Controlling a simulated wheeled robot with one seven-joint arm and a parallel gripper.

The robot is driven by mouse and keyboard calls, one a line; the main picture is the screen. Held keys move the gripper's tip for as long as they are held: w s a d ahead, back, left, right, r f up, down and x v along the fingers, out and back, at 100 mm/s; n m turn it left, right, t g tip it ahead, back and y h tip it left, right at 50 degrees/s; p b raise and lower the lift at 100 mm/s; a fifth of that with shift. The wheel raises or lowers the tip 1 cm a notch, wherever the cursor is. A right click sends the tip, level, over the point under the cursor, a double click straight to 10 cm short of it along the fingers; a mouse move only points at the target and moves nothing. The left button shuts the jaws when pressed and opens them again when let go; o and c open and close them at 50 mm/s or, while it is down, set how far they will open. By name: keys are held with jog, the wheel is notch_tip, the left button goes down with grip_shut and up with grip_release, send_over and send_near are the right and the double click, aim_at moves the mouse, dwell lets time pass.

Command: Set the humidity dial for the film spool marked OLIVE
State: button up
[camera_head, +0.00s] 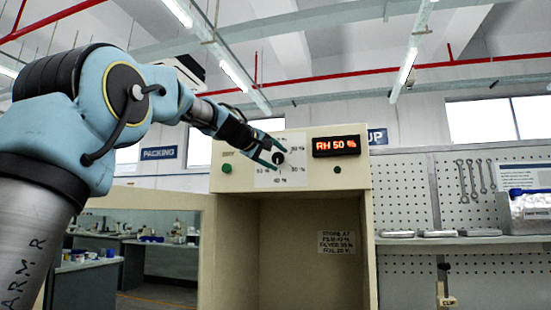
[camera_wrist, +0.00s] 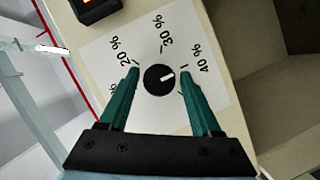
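The humidity dial (camera_head: 278,158) is a small black knob on a white scale plate on the front of a beige cabinet (camera_head: 214,178). In the wrist view the dial (camera_wrist: 159,79) has a white pointer mark aimed to the right, toward the right finger. Percent marks surround it, some covered by the fingers. My gripper (camera_wrist: 159,72) is open, one green finger on each side of the dial with visible gaps. In the head view my gripper (camera_head: 270,150) is at the dial. The red display (camera_head: 336,146) reads RH 50 %. No spool marked OLIVE shows.
A storage notice (camera_head: 337,242) with several small lines is fixed inside the cabinet's open bay. A green button (camera_head: 227,168) is left of the dial and a dark knob (camera_head: 337,170) is below the display. A shelf (camera_head: 470,239) with wrapped items and a tub is at right.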

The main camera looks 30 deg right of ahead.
jog(key=shift+o, duration=0.9)
jog(key=b+v, duration=0.4)
jog(key=v, duration=0.6)
jog(key=shift+s+a, duration=0.15)
jog(key=shift+a, duration=0.25)
